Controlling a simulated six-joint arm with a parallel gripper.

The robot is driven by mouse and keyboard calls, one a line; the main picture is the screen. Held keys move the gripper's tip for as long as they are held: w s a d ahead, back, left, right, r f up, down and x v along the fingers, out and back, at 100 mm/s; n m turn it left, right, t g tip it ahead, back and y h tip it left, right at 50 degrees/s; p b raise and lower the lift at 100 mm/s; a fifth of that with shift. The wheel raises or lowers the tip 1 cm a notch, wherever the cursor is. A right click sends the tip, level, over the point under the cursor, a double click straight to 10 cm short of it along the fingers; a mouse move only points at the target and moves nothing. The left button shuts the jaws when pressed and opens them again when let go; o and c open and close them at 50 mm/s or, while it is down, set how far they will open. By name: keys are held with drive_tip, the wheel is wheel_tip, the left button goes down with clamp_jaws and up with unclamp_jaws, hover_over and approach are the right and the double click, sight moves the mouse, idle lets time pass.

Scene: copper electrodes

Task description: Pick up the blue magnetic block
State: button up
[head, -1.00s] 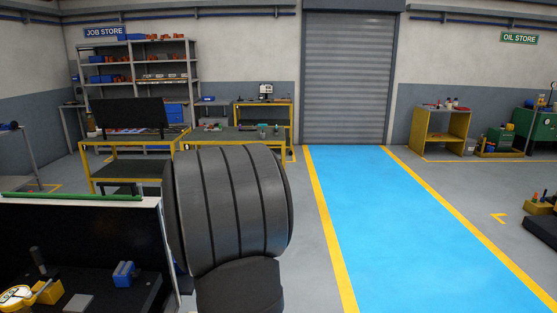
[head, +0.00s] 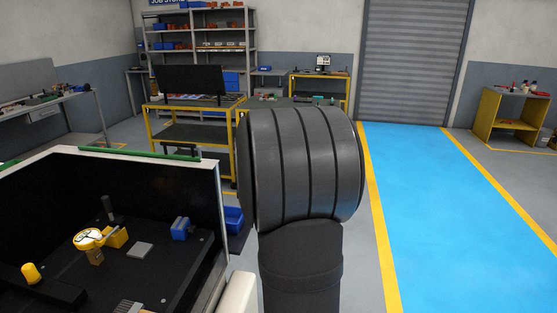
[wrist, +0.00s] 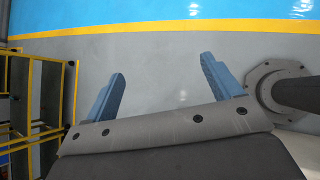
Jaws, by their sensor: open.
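A small blue block (head: 181,228) sits on the dark bed inside an open black-lined enclosure (head: 212,178) at lower left in the head view. I take it as the blue magnetic block. My gripper (wrist: 162,67) shows only in the wrist view. Its two blue-grey fingers are spread apart with nothing between them, over grey floor. The block is not in the wrist view, so the gripper is away from it. In the head view my thick dark arm stands to the right of the enclosure.
On the bed are a yellow round gauge-like part (head: 89,239), a grey square plate (head: 139,250) and a yellow knob (head: 31,273). The enclosure's white-edged walls rise around the bed. A blue bin (head: 233,219) is just outside. The blue walkway (head: 425,190) at right is clear.

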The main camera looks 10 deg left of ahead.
drive_tip(key=shift+a, duration=0.1)
drive_tip(key=m+g+y, duration=0.2)
drive_tip(key=g+y, duration=0.3)
drive_tip(key=y, duration=0.2)
hover_over(180, 223)
drive_tip(key=s, duration=0.1)
drive_tip(key=shift+d+f, duration=0.2)
drive_tip(key=shift+d, duration=0.15)
drive_tip(key=shift+a, duration=0.25)
drive_tip(key=shift+f, duration=0.4)
drive_tip(key=f, duration=0.6)
drive_tip(key=shift+w+f, duration=0.3)
drive_tip(key=shift+w, duration=0.1)
drive_tip(key=c, duration=1.2)
drive_tip(key=shift+r, duration=0.1)
drive_tip(key=shift+c, duration=0.8)
